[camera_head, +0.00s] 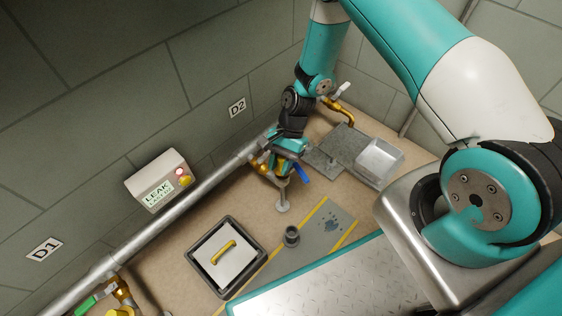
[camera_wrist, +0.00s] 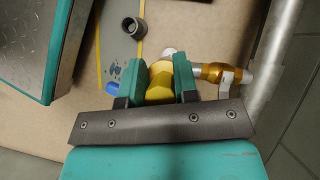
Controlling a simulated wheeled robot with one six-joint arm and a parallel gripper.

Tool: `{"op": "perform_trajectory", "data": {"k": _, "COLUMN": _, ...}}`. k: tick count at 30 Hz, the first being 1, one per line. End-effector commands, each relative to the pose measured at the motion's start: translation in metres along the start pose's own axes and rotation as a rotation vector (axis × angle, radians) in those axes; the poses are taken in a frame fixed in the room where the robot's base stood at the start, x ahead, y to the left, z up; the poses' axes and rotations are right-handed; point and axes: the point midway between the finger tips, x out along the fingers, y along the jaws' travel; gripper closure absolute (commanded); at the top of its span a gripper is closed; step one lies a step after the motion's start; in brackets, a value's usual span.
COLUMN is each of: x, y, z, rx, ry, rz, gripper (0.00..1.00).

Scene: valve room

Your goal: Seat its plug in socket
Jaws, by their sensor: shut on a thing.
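My gripper (camera_wrist: 158,85) is shut on a yellow piece (camera_wrist: 160,83), probably the plug, with a pale end showing beyond it. The piece sits beside a brass valve fitting (camera_wrist: 212,72) at the wall pipe; I cannot tell whether they touch. In the head view my gripper (camera_head: 284,166) is at the D2 end of the pipe, with a blue handle (camera_head: 303,173) beside it. A dark round open collar (camera_head: 291,236), perhaps the socket, stands upright on the grey floor strip, apart from my gripper. It also shows in the wrist view (camera_wrist: 135,27).
A framed hatch (camera_head: 225,257) with a yellow handle lies left of the collar. A leak alarm box (camera_head: 159,180) with a lit red lamp hangs on the wall. A grey tray (camera_head: 379,161) is at right. A teal-edged tread plate (camera_head: 340,285) borders the front.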

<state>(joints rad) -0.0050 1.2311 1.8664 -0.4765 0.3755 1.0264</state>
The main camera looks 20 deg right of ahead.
Motion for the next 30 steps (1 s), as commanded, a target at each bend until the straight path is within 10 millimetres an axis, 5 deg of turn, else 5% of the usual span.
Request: {"op": "perform_trajectory", "data": {"k": 30, "x": 0.0099, "y": 0.0002, "z": -0.0063, "rx": 0.0, "ry": 0.0, "rz": 0.0, "gripper": 0.98}}
